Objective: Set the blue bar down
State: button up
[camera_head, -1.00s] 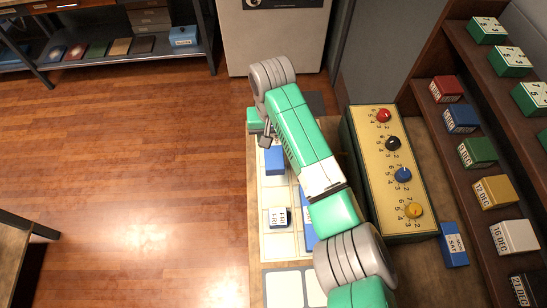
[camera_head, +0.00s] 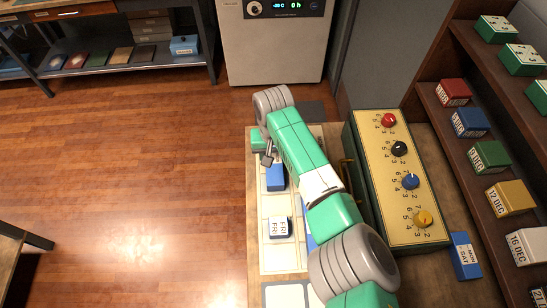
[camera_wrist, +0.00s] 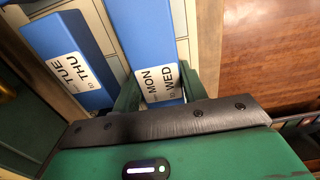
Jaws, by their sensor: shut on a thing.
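My gripper (camera_wrist: 160,98) is shut on a blue bar (camera_wrist: 143,30) whose white label reads MON and WED. The bar lies lengthwise between the two green fingers in the wrist view. In the head view the held blue bar (camera_head: 275,178) is over the upper part of a pale gridded board (camera_head: 294,259), beside my gripper (camera_head: 267,157). I cannot tell whether it touches the board. A second blue bar (camera_wrist: 72,60), labelled TUE and THU, lies to its left in the wrist view. In the head view my arm hides most of that area.
A small FRI block (camera_head: 279,228) sits on the board. A box with coloured knobs (camera_head: 398,185) stands right of it. Another blue bar (camera_head: 465,256) lies further right, near shelves of coloured date blocks (camera_head: 489,157). Open wooden floor (camera_head: 150,180) lies left.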

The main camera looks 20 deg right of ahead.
jog(key=shift+f, duration=0.1)
jog(key=shift+f, duration=0.15)
jog(key=o, duration=1)
jog(key=shift+o, duration=0.2)
notch_tip(320, 180, up, 12)
jog(key=p, duration=0.3)
jog(key=shift+r+p, duration=0.2)
jog(key=shift+p, duration=0.1)
